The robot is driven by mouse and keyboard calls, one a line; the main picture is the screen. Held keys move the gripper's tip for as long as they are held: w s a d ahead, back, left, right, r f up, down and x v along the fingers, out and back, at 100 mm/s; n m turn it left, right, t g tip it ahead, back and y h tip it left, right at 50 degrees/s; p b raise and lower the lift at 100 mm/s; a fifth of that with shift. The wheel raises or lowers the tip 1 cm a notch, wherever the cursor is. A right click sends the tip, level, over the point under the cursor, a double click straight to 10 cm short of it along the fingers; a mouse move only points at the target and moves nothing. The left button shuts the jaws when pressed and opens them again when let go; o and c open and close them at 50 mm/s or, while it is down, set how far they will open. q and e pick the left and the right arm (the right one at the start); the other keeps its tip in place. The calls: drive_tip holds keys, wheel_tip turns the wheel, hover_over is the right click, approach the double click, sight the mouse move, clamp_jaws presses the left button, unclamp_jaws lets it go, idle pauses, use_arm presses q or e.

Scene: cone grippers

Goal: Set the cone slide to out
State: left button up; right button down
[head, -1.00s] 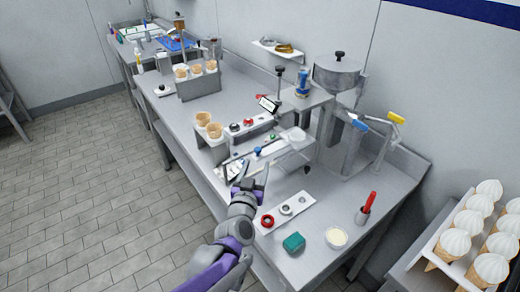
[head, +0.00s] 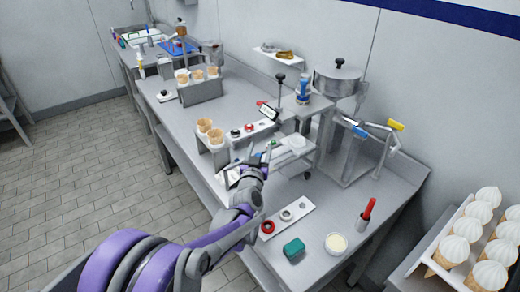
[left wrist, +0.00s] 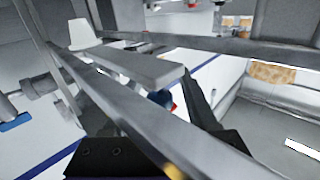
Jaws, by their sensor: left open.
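The slide unit (head: 290,158) is in the middle of the counter, a grey-framed rail with a white piece (head: 292,142) near its right end. My left gripper (head: 260,153) is open at the left part of this unit and covers some of it. In the left wrist view a grey bar (left wrist: 150,66) crosses over a white surface with blue lines (left wrist: 190,68). My right gripper is out of view.
A white strip with rings (head: 286,217), a green block (head: 293,248) and a white cup (head: 336,243) are in front. A steel machine (head: 340,80) stands at right.

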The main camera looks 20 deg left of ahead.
use_arm(q)
clamp_jaws()
idle(1.4)
